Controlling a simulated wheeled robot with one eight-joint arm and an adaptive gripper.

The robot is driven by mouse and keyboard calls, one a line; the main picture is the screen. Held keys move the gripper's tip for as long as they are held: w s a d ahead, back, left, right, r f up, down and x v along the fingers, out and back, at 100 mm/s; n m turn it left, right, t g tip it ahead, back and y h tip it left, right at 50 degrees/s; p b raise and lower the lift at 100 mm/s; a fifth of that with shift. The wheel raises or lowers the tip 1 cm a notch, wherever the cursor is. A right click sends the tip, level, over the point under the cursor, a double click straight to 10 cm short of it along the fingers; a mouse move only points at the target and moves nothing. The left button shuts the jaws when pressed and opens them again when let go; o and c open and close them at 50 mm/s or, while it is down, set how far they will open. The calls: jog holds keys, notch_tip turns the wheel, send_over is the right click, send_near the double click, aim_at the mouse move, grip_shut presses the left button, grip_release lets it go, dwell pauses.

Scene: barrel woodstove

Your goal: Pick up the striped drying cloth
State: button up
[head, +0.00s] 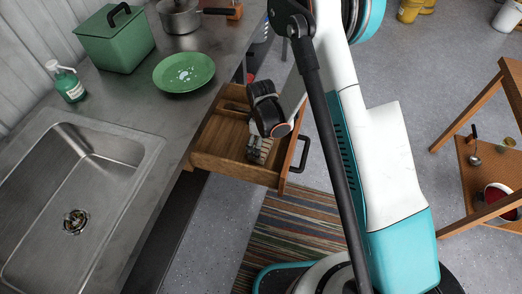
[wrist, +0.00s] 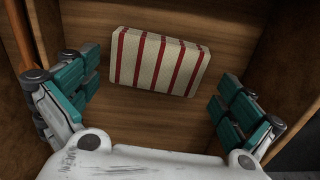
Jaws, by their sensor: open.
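The striped drying cloth (wrist: 157,62) is folded into a flat block with red and cream stripes. It lies on the wooden floor of the open drawer (head: 222,160), near the upper middle of the wrist view. My gripper (wrist: 155,88) is open, with its teal-padded fingers spread to the left and right of the cloth. The fingers are apart from the cloth and hold nothing. In the head view my gripper and wrist reach over the drawer, and I cannot clearly make out the cloth there.
The drawer walls stand close around my gripper. The drawer has a dark handle (head: 300,154). The counter above holds a sink (head: 75,200), a soap bottle (head: 66,82), a green plate (head: 184,72), a green box (head: 115,40) and a pot (head: 180,17). A striped rug (head: 290,235) lies below.

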notch_tip(320, 180, down, 3)
jog(key=shift+f+b, duration=0.1)
jog(key=shift+b, duration=0.3)
jog(key=c, duration=0.7)
jog(key=shift+r, duration=0.2)
notch_tip(320, 180, up, 20)
jog(key=p, duration=0.6)
